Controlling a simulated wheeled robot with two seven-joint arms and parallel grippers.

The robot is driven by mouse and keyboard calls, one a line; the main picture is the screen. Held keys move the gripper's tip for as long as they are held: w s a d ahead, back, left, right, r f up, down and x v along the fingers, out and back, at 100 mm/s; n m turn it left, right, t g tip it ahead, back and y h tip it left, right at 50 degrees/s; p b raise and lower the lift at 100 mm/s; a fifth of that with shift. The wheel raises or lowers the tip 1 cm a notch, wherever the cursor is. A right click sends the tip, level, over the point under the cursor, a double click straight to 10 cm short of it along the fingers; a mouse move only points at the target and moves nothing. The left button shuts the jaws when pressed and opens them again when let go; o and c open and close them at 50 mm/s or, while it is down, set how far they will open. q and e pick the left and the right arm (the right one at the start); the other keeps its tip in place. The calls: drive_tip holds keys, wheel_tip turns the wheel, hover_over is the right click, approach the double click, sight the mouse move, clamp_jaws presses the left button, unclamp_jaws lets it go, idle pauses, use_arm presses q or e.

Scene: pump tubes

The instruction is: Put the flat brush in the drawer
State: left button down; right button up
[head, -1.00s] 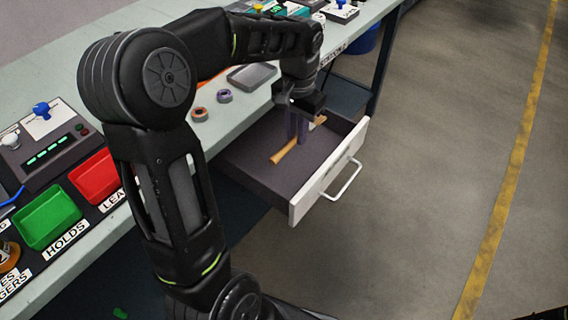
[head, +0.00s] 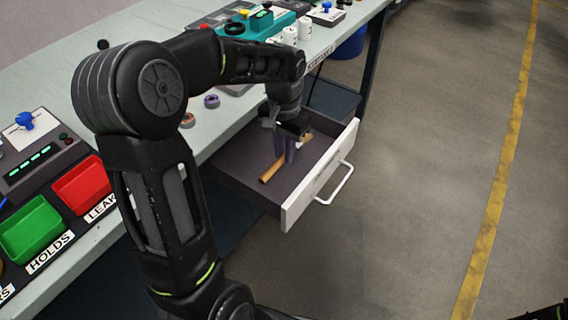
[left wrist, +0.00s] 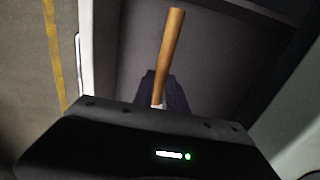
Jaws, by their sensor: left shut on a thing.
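The flat brush (head: 271,171) shows as a tan wooden handle inside the open drawer (head: 241,183). My left gripper (head: 289,154) reaches down into the drawer and is shut on the brush. In the left wrist view the brush handle (left wrist: 171,50) sticks out past the fingers (left wrist: 163,95), over the dark drawer floor. The brush's head end is mostly hidden by my gripper. I cannot tell whether the brush touches the drawer floor.
The drawer has a white front with a handle (head: 343,186), pulled out from under the bench (head: 150,66). Tape rolls (head: 211,101), a green bin (head: 36,229) and a red bin (head: 84,184) are on the bench. The floor at right is clear.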

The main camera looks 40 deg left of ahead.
sight(284, 173)
use_arm(q)
drive_tip(key=shift+f, duration=0.1)
drive_tip(key=shift+f+b, duration=0.7)
drive_tip(key=shift+f, duration=1.7)
drive_tip(key=shift+f, duration=0.15)
drive_tip(key=c, duration=1.3)
unclamp_jaws()
drive_tip(key=shift+c, duration=0.2)
wheel_tip(284, 173, up, 12)
drive_tip(key=p, duration=0.3)
